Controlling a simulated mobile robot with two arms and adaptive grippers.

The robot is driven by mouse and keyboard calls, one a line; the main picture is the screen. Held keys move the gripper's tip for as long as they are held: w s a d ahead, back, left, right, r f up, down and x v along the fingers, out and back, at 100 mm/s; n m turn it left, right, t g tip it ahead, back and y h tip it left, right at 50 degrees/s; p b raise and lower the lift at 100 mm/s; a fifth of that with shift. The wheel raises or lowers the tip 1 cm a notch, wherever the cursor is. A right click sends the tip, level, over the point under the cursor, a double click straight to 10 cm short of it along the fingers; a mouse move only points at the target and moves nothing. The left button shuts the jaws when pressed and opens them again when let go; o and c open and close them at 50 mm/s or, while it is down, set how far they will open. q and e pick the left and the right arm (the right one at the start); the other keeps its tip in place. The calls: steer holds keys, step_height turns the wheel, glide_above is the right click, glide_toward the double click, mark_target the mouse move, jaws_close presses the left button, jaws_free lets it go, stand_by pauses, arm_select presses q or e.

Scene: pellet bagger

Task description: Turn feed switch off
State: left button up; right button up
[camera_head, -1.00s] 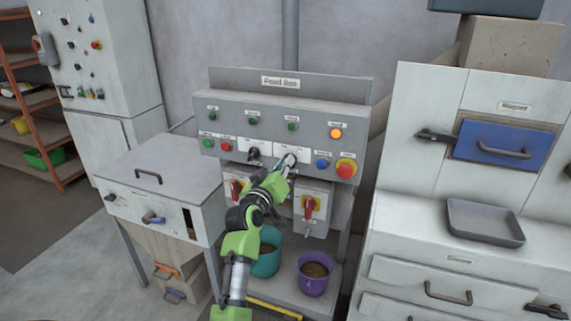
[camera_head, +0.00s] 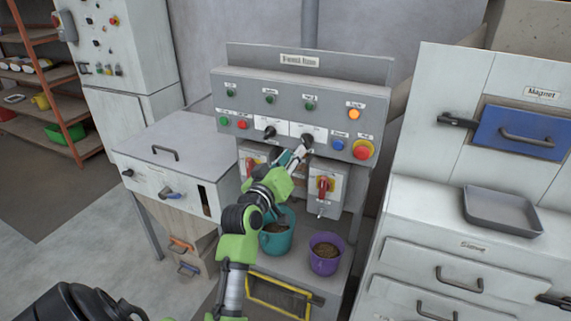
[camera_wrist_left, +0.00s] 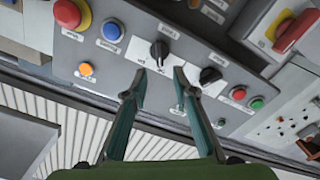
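The grey control panel (camera_head: 220,90) carries two black rotary switches on white plates. The left switch (camera_head: 269,132) stands clear of my gripper. The right switch (camera_head: 307,140), beside the blue button, is just beyond my left gripper (camera_head: 301,149). In the left wrist view, this switch (camera_wrist_left: 159,52) lies ahead of the gap between the spread fingers of the left gripper (camera_wrist_left: 160,72). The fingers are open and empty; whether they touch the plate I cannot tell. The other switch (camera_wrist_left: 209,76) is outside the right-hand finger. The switch labels are too small to read. My right gripper is not in view.
The blue button (camera_head: 338,144) and red mushroom button (camera_head: 363,150) sit right of the switches. An orange lamp (camera_head: 354,115) glows above. Red-handled isolators (camera_head: 322,188) project below the panel. Teal (camera_head: 280,245) and purple (camera_head: 325,268) buckets stand underneath.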

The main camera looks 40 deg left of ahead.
arm_select(q)
steer(key=shift+v, duration=2.25)
steer(key=w+d+f+m+g+h, duration=0.1)
steer(key=w+d+f+g+h, duration=0.15)
steer(key=f, duration=1.25)
steer(key=s+d+f+m+g+h+b, duration=0.15)
steer(key=s+d+f, duration=0.25)
steer(key=f, duration=0.8)
steer(key=s+d+f+m+g+y, duration=0.1)
steer(key=s+d+f+m+g, duration=0.2)
steer(key=f, duration=0.8)
steer(key=s+d+f+g+h+b, duration=0.15)
steer(key=s+d+f, duration=0.3)
steer(key=f, duration=0.75)
steer(key=s+d+f+m+g, duration=0.3)
steer(key=s+f+g, duration=0.1)
steer(key=s+f, duration=1.4)
steer(key=s+f+m+g, duration=0.1)
steer(key=s+f+g, duration=0.1)
steer(key=s, duration=0.9)
steer(key=s+f+m+g, duration=0.2)
steer(key=s+f, duration=0.1)
steer(key=s, duration=0.8)
steer(key=shift+f+b, duration=0.2)
steer(key=shift+b, duration=0.25)
